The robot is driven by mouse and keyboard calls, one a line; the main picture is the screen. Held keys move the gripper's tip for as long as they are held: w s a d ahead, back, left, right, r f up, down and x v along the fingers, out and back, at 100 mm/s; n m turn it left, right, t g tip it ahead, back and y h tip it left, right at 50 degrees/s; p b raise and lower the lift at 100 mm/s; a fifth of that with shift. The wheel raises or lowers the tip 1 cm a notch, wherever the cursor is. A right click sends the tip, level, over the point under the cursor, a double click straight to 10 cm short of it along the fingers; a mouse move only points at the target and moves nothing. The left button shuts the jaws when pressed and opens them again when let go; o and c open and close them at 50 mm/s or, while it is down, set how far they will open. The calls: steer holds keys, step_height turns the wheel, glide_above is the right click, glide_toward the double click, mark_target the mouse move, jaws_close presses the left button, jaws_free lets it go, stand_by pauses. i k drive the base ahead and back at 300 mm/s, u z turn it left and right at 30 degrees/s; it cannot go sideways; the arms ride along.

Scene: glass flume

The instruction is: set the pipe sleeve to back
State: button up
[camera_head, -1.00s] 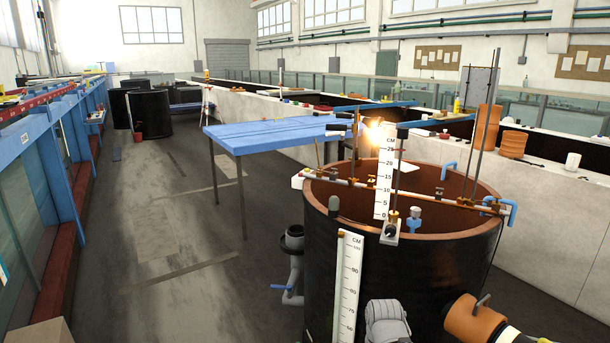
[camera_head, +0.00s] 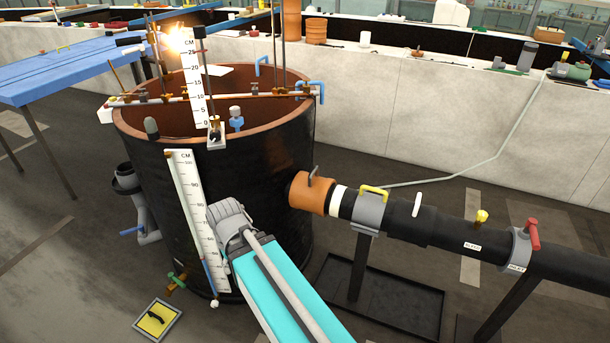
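A black pipe (camera_head: 440,232) runs from the right edge to the side of the big black tank (camera_head: 265,200). Where it meets the tank there is an orange sleeve (camera_head: 308,194) with a dark upright lever. A white ring (camera_head: 338,202) shows just right of it, then a grey clamp (camera_head: 368,213) with a yellow handle. No label tells which part is the pipe sleeve; the orange one looks most like it. My teal arm rises from the bottom, ending in a grey ribbed part, my gripper (camera_head: 230,218), in front of the tank, left of and apart from the sleeve. Its fingers are not distinguishable.
A grey collar marked INLET (camera_head: 517,250) with a red handle and a yellow knob (camera_head: 481,216) sit farther right. A black tray (camera_head: 380,295) lies beneath the pipe. A blue table (camera_head: 60,68) stands left, a white wall (camera_head: 450,120) behind.

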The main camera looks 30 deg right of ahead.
mark_target(413, 222)
steer(key=z, duration=1.85)
